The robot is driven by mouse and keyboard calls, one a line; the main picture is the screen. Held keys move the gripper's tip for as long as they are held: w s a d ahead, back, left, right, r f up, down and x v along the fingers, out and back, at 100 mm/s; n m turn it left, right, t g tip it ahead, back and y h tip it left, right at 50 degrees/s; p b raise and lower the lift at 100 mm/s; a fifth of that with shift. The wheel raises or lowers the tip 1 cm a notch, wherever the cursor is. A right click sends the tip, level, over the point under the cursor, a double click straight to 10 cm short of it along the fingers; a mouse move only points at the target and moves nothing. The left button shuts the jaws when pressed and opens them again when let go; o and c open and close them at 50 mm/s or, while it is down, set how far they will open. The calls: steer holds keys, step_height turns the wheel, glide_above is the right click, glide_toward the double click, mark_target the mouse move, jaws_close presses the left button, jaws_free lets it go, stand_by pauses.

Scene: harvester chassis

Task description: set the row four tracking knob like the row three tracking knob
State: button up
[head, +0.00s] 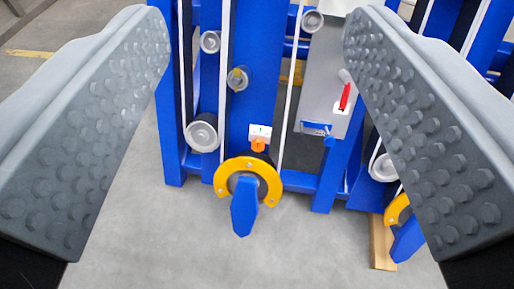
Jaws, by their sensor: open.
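My gripper (256,42) is open and empty, its two grey studded fingers wide apart on either side of the picture. Between and beyond them, near the middle, a small orange knob (258,145) sits just under a white label (259,132) with a green mark. Below it, a blue pointed handle (244,205) hangs nearly straight down in front of a yellow ring (249,167). At the right, a second blue handle (408,240) and yellow ring (396,209) are partly hidden by the right finger. No row numbers are readable, so I cannot tell which row is which.
Blue uprights (253,60) carry grey rollers (202,132) and pale belts. A grey panel (322,75) with a red lever (345,96) stands right of the middle. A wooden block (382,243) lies at lower right. The grey floor (160,245) in front is clear.

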steer(key=w+f, duration=0.8)
steer(key=f, duration=0.3)
steer(key=n+g+h, duration=0.1)
steer(key=g+h, duration=0.1)
steer(key=g, duration=0.1)
glide_above(257, 148)
steer(key=s+a, duration=0.2)
steer(key=s, duration=1.4)
step_height(257, 148, down, 38)
steer(key=x, duration=1.6)
steer(key=shift+w+r, duration=0.2)
steer(key=shift+w, duration=0.3)
steer(key=shift+c, duration=0.5)
steer(key=c, duration=0.9)
